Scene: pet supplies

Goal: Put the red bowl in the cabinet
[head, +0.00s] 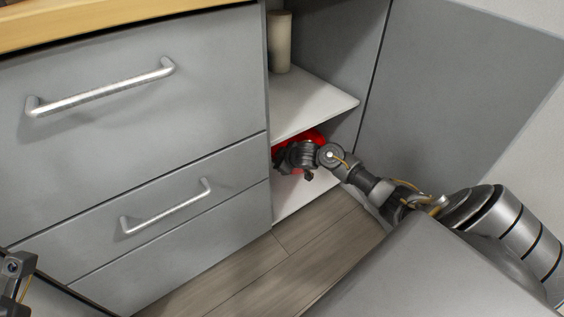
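The red bowl (313,136) is inside the lower compartment of the open cabinet (307,98), below its white shelf. Only part of its red surface shows; my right gripper and wrist cover much of the rest. My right arm reaches in from the right, and its gripper (284,160) is at the bowl, inside the compartment. Its fingertips are hidden, so I cannot tell whether it grips the bowl or whether the bowl rests on the cabinet floor. Part of my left gripper (18,268) shows at the lower left edge, away from the bowl; its fingers are not clear.
A beige cylinder (280,42) stands on the shelf above the bowl. Closed grey drawers (130,110) with metal handles are left of the opening. A grey panel (450,90) stands right of it. Wooden floor (270,270) lies clear in front.

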